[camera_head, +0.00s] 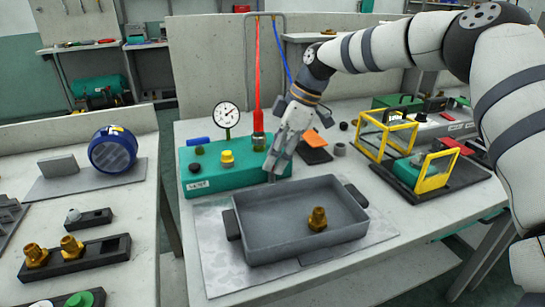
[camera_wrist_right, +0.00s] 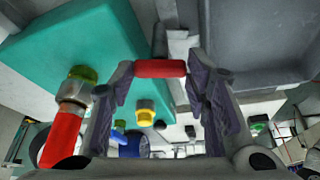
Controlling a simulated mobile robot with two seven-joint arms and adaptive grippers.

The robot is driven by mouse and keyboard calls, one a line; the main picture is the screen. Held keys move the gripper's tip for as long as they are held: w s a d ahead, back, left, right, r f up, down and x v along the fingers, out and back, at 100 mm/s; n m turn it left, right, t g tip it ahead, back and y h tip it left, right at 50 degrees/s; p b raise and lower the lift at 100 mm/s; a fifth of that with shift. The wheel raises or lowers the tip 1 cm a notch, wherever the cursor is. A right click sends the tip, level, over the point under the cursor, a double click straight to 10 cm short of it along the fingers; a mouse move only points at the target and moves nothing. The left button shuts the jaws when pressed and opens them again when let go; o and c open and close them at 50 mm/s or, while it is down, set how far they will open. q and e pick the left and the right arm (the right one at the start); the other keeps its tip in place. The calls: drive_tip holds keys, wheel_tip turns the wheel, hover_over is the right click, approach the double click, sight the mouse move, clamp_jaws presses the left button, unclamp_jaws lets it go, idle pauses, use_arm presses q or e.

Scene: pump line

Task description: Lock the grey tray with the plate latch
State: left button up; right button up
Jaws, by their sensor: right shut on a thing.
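The grey tray (camera_head: 300,247) sits on a pale mottled plate (camera_head: 214,262) on the bench, with a brass fitting (camera_head: 317,219) inside it. Part of the tray (camera_wrist_right: 265,40) shows at the upper right of the right wrist view. My right gripper (camera_head: 276,168) is at the tray's far left corner, beside the teal block. In the right wrist view its fingers (camera_wrist_right: 160,80) are shut on the ends of a red grip (camera_wrist_right: 160,69), which joins a grey stem and looks like the plate latch's handle. In the head view the gripper hides this grip. My left gripper is not in view.
The teal block (camera_head: 205,182) carries a gauge (camera_head: 227,116), a yellow fitting (camera_head: 227,158) and an upright red pipe (camera_head: 258,85) close to my right gripper. Yellow frames (camera_head: 387,133) stand to the right. A separate bench (camera_head: 130,235) with brass fittings lies at left.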

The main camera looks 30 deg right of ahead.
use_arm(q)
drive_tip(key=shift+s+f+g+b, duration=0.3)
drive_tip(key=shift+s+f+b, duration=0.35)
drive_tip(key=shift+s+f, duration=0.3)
use_arm(e)
drive_tip(key=shift+w+f+n+g, duration=0.15)
drive_tip(key=shift+n+g, duration=0.55)
drive_tip(key=shift+n, duration=0.9)
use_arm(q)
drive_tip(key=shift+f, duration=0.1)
use_arm(e)
drive_tip(key=shift+n, duration=0.3)
drive_tip(key=o, duration=1.2)
drive_tip(key=shift+c, duration=0.2)
drive_tip(key=v, duration=1.2)
drive_tip(key=shift+d, duration=0.25)
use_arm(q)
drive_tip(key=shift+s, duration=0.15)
